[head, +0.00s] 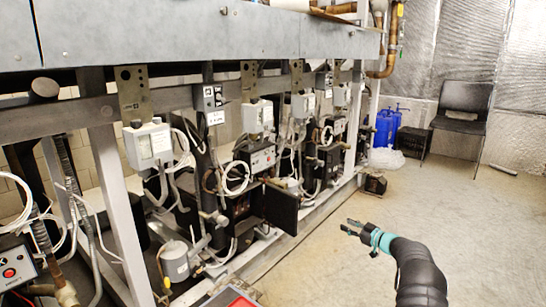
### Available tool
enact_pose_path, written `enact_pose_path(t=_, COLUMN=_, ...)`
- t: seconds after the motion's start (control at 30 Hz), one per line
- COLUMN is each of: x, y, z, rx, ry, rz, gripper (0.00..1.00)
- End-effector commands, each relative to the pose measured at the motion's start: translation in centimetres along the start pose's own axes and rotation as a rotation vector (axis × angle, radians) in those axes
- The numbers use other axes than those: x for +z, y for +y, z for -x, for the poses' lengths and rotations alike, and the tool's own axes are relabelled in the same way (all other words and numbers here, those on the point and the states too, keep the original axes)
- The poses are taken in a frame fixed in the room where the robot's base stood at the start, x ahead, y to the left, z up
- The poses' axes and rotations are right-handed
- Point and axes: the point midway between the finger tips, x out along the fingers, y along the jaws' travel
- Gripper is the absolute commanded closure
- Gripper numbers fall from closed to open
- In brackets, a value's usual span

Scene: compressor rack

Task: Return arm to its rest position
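My gripper (352,228) is at the end of my black arm, in the lower right of the head view. It is held out over the bare floor, to the right of the compressor rack (109,175), and points left toward it. Its two dark fingers appear spread apart, with nothing seen between them. A teal band sits at the wrist. A dark open panel door (281,208) on the rack is left of the gripper, with a visible gap between them.
The rack's frame, pipes and control boxes fill the left side. A black chair (461,110), blue jugs (387,127) and a clear plastic bag (386,159) are at the back. A small dark box (375,185) stands by the rack. The floor (480,220) at right is clear.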

Motion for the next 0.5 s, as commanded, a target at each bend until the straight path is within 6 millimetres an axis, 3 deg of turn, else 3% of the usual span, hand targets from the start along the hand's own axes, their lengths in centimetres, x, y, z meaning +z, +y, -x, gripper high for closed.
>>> enact_pose_path(t=0.1, x=1.3, y=3.2, z=1.3, rx=0.201, ry=-0.123, rz=-0.009, gripper=0.67)
enact_pose_path(t=0.23, x=1.6, y=5.4, z=3.8, rx=0.392, ry=-0.288, rz=-0.031, gripper=0.67)
enact_pose_path(t=0.37, x=0.6, y=5.9, z=7.4, rx=0.543, ry=-0.472, rz=-0.072, gripper=0.67)
enact_pose_path(t=0.5, x=-1.2, y=4.3, z=11.6, rx=0.644, ry=-0.654, rz=-0.131, gripper=0.67)
